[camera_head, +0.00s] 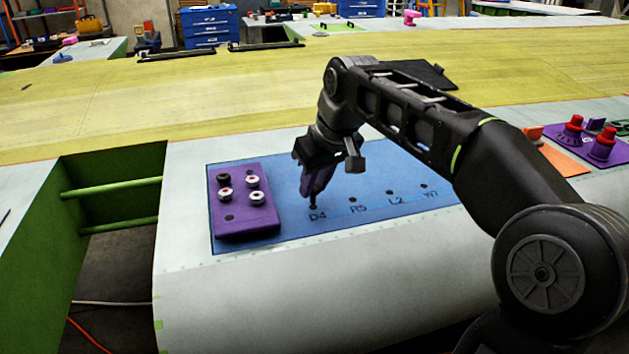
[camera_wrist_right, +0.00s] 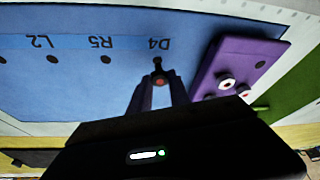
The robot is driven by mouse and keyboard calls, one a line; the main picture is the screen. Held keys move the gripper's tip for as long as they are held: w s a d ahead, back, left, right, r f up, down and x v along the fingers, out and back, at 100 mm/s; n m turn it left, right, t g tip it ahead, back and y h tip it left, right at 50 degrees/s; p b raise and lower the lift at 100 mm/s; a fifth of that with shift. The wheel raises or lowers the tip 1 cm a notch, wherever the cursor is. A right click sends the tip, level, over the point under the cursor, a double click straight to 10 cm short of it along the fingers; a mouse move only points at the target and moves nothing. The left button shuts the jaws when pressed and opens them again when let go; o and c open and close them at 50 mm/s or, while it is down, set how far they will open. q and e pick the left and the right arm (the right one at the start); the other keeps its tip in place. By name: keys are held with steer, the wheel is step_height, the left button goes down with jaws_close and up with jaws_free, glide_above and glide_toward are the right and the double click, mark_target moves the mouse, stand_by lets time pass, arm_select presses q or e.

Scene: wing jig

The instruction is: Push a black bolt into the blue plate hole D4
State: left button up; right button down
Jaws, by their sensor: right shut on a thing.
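The blue plate (camera_head: 345,226) lies on the pale wing surface, with a row of holes labelled D4, R5, L2 and a partly covered one. My right gripper (camera_head: 316,188) points down over hole D4, its fingers shut on a dark bolt (camera_head: 313,202). In the right wrist view the bolt (camera_wrist_right: 157,66) sits between the fingertips (camera_wrist_right: 159,84), with a reddish spot on its head and its dark end at the D4 hole. How deep it sits in the hole cannot be told. My left gripper is out of view.
A purple block (camera_head: 249,227) left of D4 holds several bolts, some with white and red heads. It also shows in the wrist view (camera_wrist_right: 217,66). A green-walled gap (camera_head: 110,200) lies further left. Purple and orange fixtures (camera_head: 570,142) stand at right, beyond my arm.

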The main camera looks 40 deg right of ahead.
steer(key=shift+f, duration=0.25)
stand_by(0.6)
steer(key=shift+f+b, duration=0.95)
steer(key=shift+f, duration=0.15)
steer(key=c, duration=1.1)
jaws_free()
steer(key=shift+c, duration=0.2)
steer(key=shift+s+r, duration=0.1)
steer(key=v, duration=0.7)
steer(key=shift+r, duration=0.3)
steer(key=shift+s, duration=0.1)
